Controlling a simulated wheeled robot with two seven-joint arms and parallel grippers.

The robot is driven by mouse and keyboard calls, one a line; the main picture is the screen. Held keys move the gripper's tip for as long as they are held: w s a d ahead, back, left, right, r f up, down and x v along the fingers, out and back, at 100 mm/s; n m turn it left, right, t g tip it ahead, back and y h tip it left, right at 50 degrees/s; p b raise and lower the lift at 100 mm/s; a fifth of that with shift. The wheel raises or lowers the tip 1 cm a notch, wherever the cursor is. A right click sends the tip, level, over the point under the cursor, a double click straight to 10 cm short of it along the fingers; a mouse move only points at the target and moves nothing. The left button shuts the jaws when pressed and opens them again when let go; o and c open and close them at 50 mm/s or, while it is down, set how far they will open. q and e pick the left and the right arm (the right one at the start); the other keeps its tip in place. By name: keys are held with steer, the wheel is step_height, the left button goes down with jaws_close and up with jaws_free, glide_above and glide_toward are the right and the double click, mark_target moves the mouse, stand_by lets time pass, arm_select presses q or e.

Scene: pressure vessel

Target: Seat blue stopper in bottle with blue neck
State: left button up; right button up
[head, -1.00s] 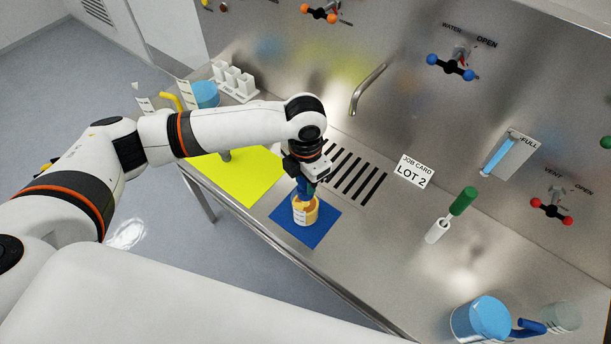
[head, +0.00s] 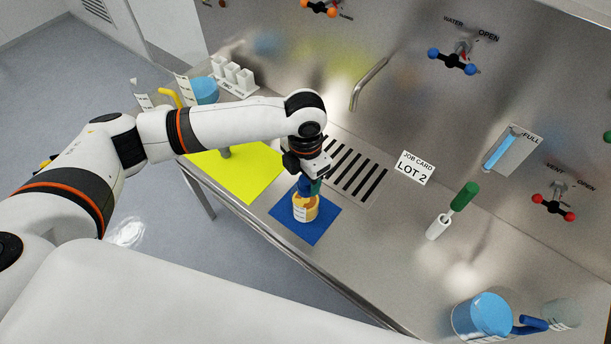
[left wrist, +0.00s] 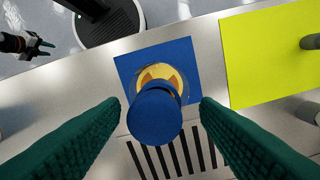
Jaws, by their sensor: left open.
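A yellow-orange bottle (head: 304,209) with a white label stands upright on the blue mat. A blue stopper (left wrist: 154,116) is over its mouth; in the head view it shows as a blue part (head: 305,184) at the bottle's top. I cannot tell how deep it sits, and the neck is hidden below it. My left gripper (head: 312,187) points down over the bottle. In the left wrist view its green fingers (left wrist: 161,103) are open, one on each side of the stopper, with gaps. My right gripper (left wrist: 44,49) shows small at the upper left there, its fingertips apart.
The blue mat (head: 325,225) lies beside a yellow mat (head: 250,182) and a slotted drain (head: 357,172). A blue-filled container (head: 482,318) stands at the front right. The bench between is clear.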

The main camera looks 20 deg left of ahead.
arm_select(q)
step_height(320, 180, up, 12)
steer(key=b, duration=0.3)
steer(key=shift+f, duration=0.25)
steer(key=shift+d+f, duration=0.1)
